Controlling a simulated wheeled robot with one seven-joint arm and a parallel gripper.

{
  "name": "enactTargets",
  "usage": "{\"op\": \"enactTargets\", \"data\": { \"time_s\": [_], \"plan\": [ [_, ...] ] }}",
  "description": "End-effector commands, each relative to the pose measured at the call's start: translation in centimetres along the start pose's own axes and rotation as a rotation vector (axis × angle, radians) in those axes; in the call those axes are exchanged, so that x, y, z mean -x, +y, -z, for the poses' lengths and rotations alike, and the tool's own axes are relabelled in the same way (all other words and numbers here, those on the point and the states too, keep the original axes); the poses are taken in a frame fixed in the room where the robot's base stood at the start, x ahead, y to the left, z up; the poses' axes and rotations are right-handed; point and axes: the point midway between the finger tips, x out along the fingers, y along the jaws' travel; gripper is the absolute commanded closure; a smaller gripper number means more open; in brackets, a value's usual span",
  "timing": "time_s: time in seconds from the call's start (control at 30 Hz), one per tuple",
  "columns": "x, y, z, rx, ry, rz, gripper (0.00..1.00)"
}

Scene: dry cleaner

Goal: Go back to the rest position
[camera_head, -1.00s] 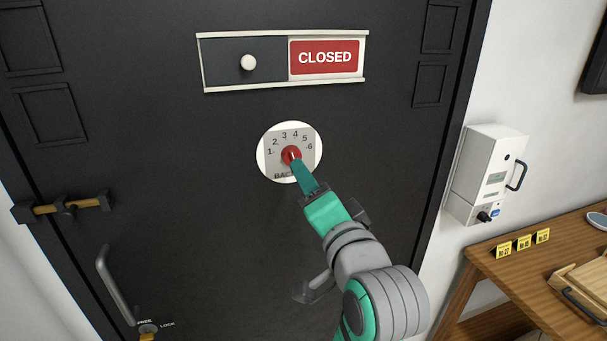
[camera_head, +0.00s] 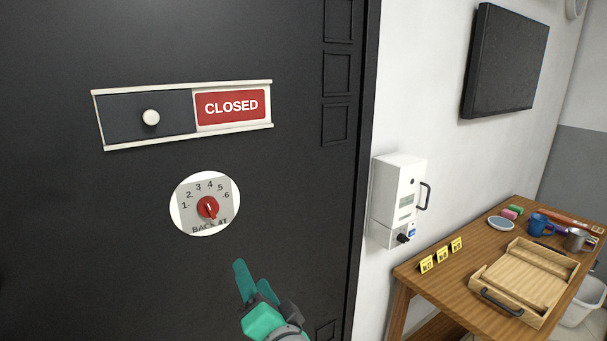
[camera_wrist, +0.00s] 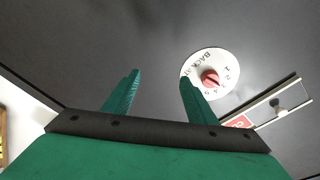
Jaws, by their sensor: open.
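My gripper (camera_head: 256,281) is green, open and empty, below and to the right of the dial in the head view. In the wrist view its two fingers (camera_wrist: 158,88) stand apart with nothing between them. The round white dial plate (camera_head: 179,215) is on the black door (camera_head: 60,235), with numbers 1 to 6 and the words "BACK AT". Its red knob (camera_head: 208,207) is apart from my fingers in the head view. The knob also shows in the wrist view (camera_wrist: 210,78), beyond the right finger. Most of my arm is out of the head view.
A sliding sign (camera_head: 231,106) above the dial reads "CLOSED". A white wall box (camera_head: 393,190) hangs right of the door. A wooden table (camera_head: 452,287) at right holds yellow tags (camera_head: 442,255), a wooden tray (camera_head: 484,309), a blue mug (camera_head: 537,224) and a plate.

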Motion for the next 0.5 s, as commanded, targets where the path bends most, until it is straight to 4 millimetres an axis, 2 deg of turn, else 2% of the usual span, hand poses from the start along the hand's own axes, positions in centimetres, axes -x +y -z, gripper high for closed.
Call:
{"op": "enactTargets", "data": {
  "time_s": [0.03,0.1,0.27,0.5],
  "plan": [
    [0.2,1.9,-0.8,0.008,0.007,-0.022,0.48],
    [0.5,4.2,-1.6,0.027,0.025,-0.045,0.48],
    [1.8,9.1,-3.6,0.077,0.062,-0.098,0.48],
    [5.0,15.7,-6.8,0.171,0.109,-0.182,0.48]
  ]
}}
